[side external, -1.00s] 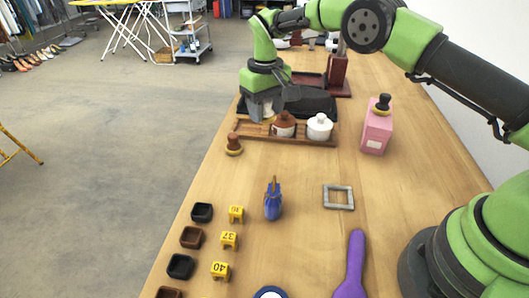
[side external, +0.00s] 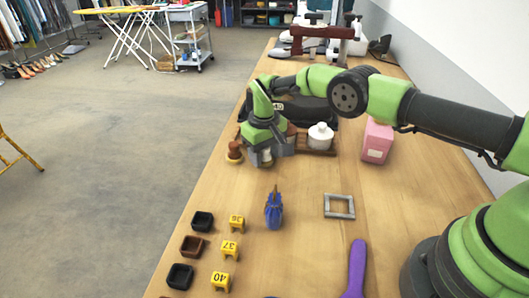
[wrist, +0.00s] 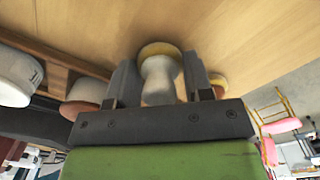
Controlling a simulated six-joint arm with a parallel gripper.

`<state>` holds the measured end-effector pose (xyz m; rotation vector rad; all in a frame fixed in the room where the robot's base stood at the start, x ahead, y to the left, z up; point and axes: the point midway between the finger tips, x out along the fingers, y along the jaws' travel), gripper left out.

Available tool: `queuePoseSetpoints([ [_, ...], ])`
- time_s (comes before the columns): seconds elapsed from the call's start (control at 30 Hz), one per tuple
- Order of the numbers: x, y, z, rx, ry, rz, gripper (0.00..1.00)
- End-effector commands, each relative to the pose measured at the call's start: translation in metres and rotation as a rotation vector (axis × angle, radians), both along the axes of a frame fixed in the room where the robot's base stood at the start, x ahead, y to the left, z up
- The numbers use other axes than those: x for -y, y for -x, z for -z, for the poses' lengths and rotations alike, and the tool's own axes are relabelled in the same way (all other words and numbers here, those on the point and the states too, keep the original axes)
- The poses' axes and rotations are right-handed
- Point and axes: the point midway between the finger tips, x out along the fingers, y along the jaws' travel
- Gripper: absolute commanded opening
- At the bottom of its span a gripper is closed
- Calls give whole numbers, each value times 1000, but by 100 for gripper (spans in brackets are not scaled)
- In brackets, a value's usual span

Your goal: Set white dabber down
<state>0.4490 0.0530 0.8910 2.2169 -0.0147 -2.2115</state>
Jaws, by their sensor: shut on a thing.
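The white dabber (wrist: 157,82) is between the two fingers of my gripper (wrist: 160,88) in the wrist view. It has a pale waisted handle and a tan-yellow pad facing the wooden table. In the side view my gripper (side external: 262,159) is low over the table, in front of the wooden tray (side external: 318,153) and right of the brown dabber (side external: 234,150). The white dabber (side external: 267,158) is mostly hidden by the fingers there. I cannot tell whether its pad touches the table. The brown dabber is partly hidden by a finger in the wrist view (wrist: 218,84).
A white lidded pot (side external: 320,136) stands on the tray; a brown pot beside it is mostly hidden. A pink bottle (side external: 377,142) stands to the right. A blue item (side external: 273,209), grey frame (side external: 339,206), yellow number markers (side external: 230,248) and small dark trays (side external: 192,246) are nearer.

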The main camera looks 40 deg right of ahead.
Motion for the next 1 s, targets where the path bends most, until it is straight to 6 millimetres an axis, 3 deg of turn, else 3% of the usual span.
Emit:
queuePoseSetpoints([
  [0.17,0,0,3,-1,0,0,24],
  [0.2,0,0,3,0,0,0,51],
  [0.3,0,0,3,0,0,0,72],
  [0.67,0,0,-2,0,0,0,72],
  [0.87,-1,-1,-33,3,0,0,72],
  [1.0,-1,-1,-66,6,0,-2,72],
])
